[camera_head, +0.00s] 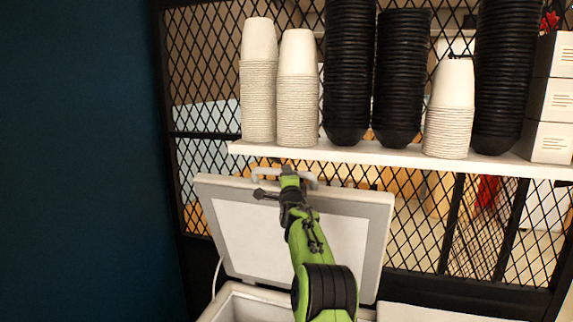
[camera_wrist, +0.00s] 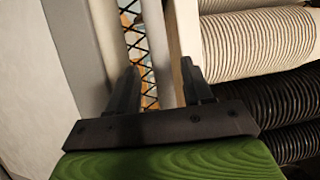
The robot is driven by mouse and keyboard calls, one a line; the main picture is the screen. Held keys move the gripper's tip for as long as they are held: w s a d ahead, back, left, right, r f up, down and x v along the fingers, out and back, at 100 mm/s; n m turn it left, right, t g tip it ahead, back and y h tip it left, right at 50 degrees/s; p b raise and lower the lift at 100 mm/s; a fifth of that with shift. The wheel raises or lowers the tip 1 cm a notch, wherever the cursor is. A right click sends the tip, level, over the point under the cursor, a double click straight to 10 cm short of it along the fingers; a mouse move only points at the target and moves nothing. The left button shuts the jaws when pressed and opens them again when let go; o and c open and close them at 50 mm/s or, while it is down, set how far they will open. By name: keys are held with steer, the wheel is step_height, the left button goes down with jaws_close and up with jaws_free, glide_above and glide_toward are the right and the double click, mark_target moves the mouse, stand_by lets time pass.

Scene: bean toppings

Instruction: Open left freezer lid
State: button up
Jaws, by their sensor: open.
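The left freezer lid (camera_head: 350,245) stands raised and tilted back against the black mesh, its pale inner panel facing me. Its grey rim also shows in the wrist view (camera_wrist: 75,45). The freezer body (camera_head: 235,302) is open below it. A light grey handle (camera_head: 310,178) shows at the lid's top edge, partly hidden by my gripper. My gripper (camera_head: 268,183) is at the top edge of the lid. In the wrist view its two fingers (camera_wrist: 158,82) are apart, with mesh and a pale edge visible between them. I cannot tell whether a finger touches the lid.
A white shelf (camera_head: 400,157) runs just above the lid, close to my gripper. It holds stacks of white cups (camera_head: 297,95), black bowls (camera_head: 400,80) and white boxes (camera_head: 550,100). Another pale freezer top (camera_head: 420,313) lies at the lower right. A dark wall (camera_head: 80,160) fills the left.

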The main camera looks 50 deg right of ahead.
steer(key=shift+p+x, duration=1.8)
steer(key=shift+x, duration=0.2)
steer(key=shift+r, duration=0.1)
steer(key=shift+c, duration=0.4)
jaws_close()
